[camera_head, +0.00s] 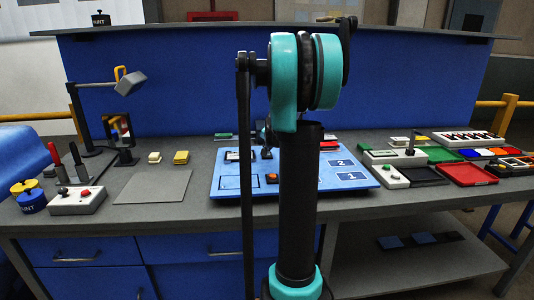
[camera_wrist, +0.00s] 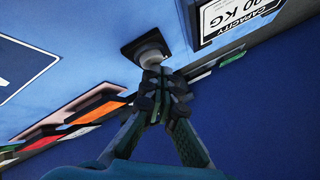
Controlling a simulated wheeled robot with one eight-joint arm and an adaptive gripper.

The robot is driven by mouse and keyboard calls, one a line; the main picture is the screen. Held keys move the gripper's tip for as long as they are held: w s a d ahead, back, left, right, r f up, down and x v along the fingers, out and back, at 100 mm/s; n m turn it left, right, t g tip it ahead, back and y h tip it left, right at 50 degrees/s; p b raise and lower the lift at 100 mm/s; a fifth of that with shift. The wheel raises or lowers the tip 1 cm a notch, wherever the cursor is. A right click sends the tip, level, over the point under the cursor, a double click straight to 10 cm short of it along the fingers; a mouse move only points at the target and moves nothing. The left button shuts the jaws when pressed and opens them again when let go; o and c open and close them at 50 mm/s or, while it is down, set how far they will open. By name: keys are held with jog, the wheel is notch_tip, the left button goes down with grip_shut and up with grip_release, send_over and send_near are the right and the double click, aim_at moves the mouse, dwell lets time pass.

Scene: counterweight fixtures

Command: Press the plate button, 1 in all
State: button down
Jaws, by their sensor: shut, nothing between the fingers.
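The blue plate (camera_head: 232,172) lies on the grey table, tilted slightly, with my arm across its middle. In the wrist view a pale round button (camera_wrist: 148,52) on a black square base (camera_wrist: 130,46) stands on the plate's blue surface (camera_wrist: 85,45). My gripper (camera_wrist: 162,76) is shut and empty, its fingertips right at the button's near side. I cannot tell whether they touch it or whether it is pressed down. An orange piece (camera_head: 272,178) also sits on the plate. In the head view my gripper is mostly hidden by my arm.
A capacity label (camera_wrist: 235,15) stands beside the button. A grey control box (camera_head: 77,201) and a lamp (camera_head: 130,83) are on the left; a red tray (camera_head: 469,174) is on the right. A grey mat (camera_head: 153,187) lies bare. A blue panel (camera_head: 180,80) closes the back.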

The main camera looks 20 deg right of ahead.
jog(key=shift+f, duration=0.2)
jog(key=shift+r, duration=0.2)
dwell(0.3)
jog(key=shift+r, duration=0.8)
jog(key=shift+r, duration=2.5)
jog(key=shift+s, duration=0.1)
